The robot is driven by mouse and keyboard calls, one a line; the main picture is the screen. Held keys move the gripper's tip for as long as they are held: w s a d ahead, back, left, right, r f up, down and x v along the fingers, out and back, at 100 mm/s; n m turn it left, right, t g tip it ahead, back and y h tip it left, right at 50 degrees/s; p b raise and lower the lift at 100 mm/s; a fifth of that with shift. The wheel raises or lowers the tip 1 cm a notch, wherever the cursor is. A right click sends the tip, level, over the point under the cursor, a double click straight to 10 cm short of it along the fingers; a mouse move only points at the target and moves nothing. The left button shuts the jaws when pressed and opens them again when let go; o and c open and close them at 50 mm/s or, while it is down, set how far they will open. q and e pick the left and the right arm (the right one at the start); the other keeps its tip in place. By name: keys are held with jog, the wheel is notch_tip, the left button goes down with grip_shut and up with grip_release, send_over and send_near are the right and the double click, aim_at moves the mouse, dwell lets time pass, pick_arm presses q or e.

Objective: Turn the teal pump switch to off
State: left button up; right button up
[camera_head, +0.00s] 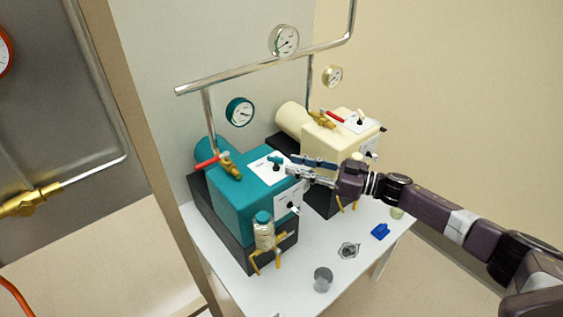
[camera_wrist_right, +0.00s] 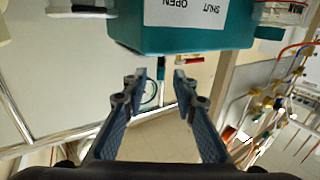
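The teal pump (camera_head: 245,205) stands on the white table. Its top carries a white plate (camera_head: 265,172) with a small teal handle (camera_head: 276,160). Its front has another white plate with a dark switch (camera_head: 293,208), whose setting is too small to read. My right gripper (camera_head: 291,166) is open and empty beside the pump's upper right edge, close to the top plate. In the right wrist view, the open fingers (camera_wrist_right: 158,82) point towards a teal body (camera_wrist_right: 185,42) with a white label reading OPEN and SHUT. I cannot tell whether they touch anything. My left gripper is out of view.
A cream pump (camera_head: 326,138) stands behind, to the right. A red-handled brass valve (camera_head: 230,168) and a glass trap (camera_head: 263,234) are on the teal pump. A blue piece (camera_head: 380,232), a metal fitting (camera_head: 348,250) and a grey cup (camera_head: 323,279) lie on the table.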

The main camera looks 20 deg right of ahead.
jog(key=v, duration=0.5)
jog(key=shift+s+d, duration=0.15)
dwell(0.6)
